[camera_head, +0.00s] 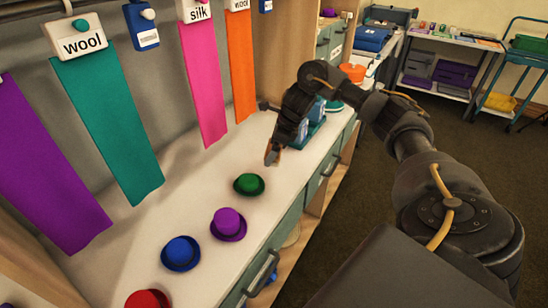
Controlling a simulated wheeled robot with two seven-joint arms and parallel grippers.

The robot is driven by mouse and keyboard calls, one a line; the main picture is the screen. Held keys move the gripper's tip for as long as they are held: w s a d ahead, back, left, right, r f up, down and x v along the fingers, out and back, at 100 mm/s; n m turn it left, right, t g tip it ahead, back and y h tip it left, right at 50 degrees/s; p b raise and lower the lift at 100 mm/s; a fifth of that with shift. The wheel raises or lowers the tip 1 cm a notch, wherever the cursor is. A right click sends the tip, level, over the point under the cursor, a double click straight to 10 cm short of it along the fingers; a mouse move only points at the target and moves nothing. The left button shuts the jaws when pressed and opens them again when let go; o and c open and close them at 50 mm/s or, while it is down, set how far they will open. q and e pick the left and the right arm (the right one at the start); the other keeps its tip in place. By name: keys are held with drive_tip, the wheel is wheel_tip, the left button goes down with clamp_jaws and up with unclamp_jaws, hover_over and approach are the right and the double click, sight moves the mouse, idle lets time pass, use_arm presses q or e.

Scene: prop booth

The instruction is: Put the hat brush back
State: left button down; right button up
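My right gripper (272,155) reaches down over the far part of the white counter (200,195), beyond the green hat. Its fingers are small and seen from the side. A small brownish patch shows at them, but I cannot tell whether it is a held brush. No hat brush can be made out clearly. A teal and blue stand (315,118) is partly hidden behind my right gripper and wrist. My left gripper is out of view.
Small green (249,184), purple (228,223), blue (181,252) and red (148,300) hats line the counter. Labelled fabric strips, including teal wool (108,130) and pink silk (203,85), hang behind. Drawers with handles (262,275) front the counter. Bare counter lies left of the hats.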

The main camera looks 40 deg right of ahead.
drive_tip(key=shift+w+d+f, duration=0.2)
drive_tip(key=shift+d+f, duration=0.05)
drive_tip(key=shift+f, duration=0.15)
drive_tip(key=shift+w+d+f, duration=0.1)
drive_tip(key=shift+d+f, duration=0.1)
drive_tip(key=shift+f, duration=0.15)
wheel_tip(320, 180, down, 2)
drive_tip(key=shift+f+b, duration=0.2)
drive_tip(key=shift+b, duration=0.1)
drive_tip(key=shift+w+d+f, duration=0.1)
drive_tip(key=shift+f, duration=0.25)
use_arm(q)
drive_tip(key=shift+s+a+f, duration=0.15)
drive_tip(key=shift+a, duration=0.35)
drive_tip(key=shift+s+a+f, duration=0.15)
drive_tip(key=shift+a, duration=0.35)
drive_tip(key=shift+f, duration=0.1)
